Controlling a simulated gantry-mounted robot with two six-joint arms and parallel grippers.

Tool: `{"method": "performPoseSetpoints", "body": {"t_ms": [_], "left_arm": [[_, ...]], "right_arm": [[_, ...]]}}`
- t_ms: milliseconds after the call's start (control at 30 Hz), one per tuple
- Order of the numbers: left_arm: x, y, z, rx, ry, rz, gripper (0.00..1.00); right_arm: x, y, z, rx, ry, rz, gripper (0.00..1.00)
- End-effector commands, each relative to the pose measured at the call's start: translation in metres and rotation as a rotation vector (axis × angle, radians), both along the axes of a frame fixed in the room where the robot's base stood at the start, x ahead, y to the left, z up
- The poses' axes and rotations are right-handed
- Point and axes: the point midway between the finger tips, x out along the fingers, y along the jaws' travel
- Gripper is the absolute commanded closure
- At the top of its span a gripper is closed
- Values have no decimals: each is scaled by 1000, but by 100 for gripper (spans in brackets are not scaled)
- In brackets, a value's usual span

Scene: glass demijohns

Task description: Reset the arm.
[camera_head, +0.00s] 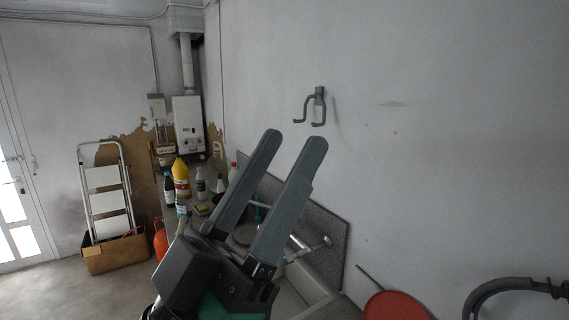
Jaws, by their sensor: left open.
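My left gripper (296,137) is raised in the middle of the head view, its two long grey fingers pointing up and slightly right. The fingers stand apart with nothing between them, so it is open and empty. Its dark body hides part of the counter and sink behind it. My right gripper does not show. No glass demijohn can be made out.
A sink (305,283) lies below right. A double hook (318,106) is on the wall. A stepladder (105,190) stands at left above a cardboard box (117,255).

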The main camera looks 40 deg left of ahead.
Motion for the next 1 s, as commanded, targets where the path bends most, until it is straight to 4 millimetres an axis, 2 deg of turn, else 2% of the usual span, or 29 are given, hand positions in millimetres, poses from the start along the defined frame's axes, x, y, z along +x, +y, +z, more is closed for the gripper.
{"method": "performPoseSetpoints", "body": {"t_ms": [67, 233, 333, 533, 633, 700, 767, 1000], "left_arm": [[0, -6, 0, 15, 8, -13, 51], [0, -5, -1, 14, 10, -11, 51], [0, -4, 9, 13, 10, -10, 51], [1, -4, 71, 12, 10, -9, 51], [1, -4, 93, 12, 10, -9, 51], [1, -4, 94, 12, 10, -9, 51], [1, -4, 90, 12, 10, -9, 45], [1, -4, 87, 12, 11, -9, 45]], "right_arm": [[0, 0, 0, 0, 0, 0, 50], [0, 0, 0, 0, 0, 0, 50], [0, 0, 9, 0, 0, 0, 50], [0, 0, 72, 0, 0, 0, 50], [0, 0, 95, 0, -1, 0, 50], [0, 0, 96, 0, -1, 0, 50], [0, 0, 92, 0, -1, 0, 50], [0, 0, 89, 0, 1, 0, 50]]}}
